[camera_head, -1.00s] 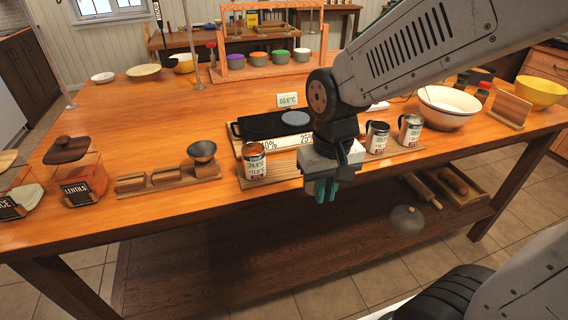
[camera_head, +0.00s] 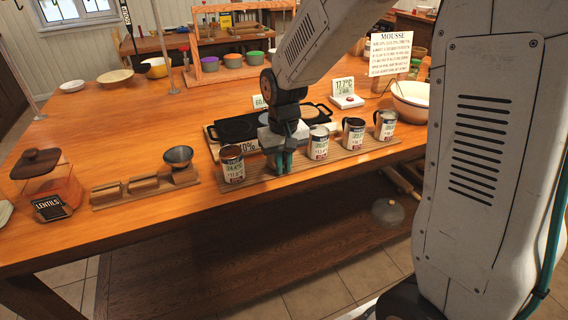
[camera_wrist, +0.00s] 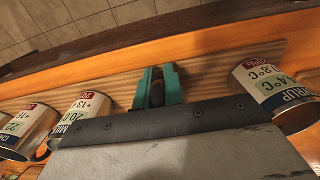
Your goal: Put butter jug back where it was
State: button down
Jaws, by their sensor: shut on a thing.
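My gripper (camera_head: 283,160) points down over the slatted wooden rack, between the leftmost can-like jug (camera_head: 231,165) and the jug to its right (camera_head: 318,143). In the wrist view its teal fingers (camera_wrist: 158,88) are closed around a dark brown piece (camera_wrist: 157,96) that looks like a handle. The body of the butter jug is hidden behind my gripper, and its label cannot be read. In the wrist view the syrup jug (camera_wrist: 277,95) is to the right and the milk jug (camera_wrist: 82,115) to the left.
The rack (camera_head: 262,185) runs along the table's front edge. Two more jugs (camera_head: 353,137) (camera_head: 384,125) stand at its right. A black hotplate (camera_head: 238,128) lies behind it. A wooden holder with a small bowl (camera_head: 178,156) is to the left.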

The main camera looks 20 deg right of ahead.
jog(key=shift+f, duration=0.25)
jog(key=c, duration=1.5)
grip_release()
notch_tip(320, 180, up, 12)
jog(key=shift+f, duration=0.15)
jog(key=shift+s+r, duration=0.1)
jog(key=shift+r, duration=0.2)
jog(key=shift+s+d+r, duration=0.1)
jog(key=shift+s+r, duration=0.1)
jog(key=shift+s, duration=0.1)
jog(key=shift+t, duration=0.6)
jog(key=s+d, duration=0.1)
jog(key=s, duration=0.7)
jog(key=s+d+r, duration=0.1)
jog(key=s, duration=0.8)
jog(key=s+d+r, duration=0.1)
jog(key=s, duration=0.7)
jog(key=shift+s+d+r, duration=0.1)
jog(key=shift+s, duration=0.05)
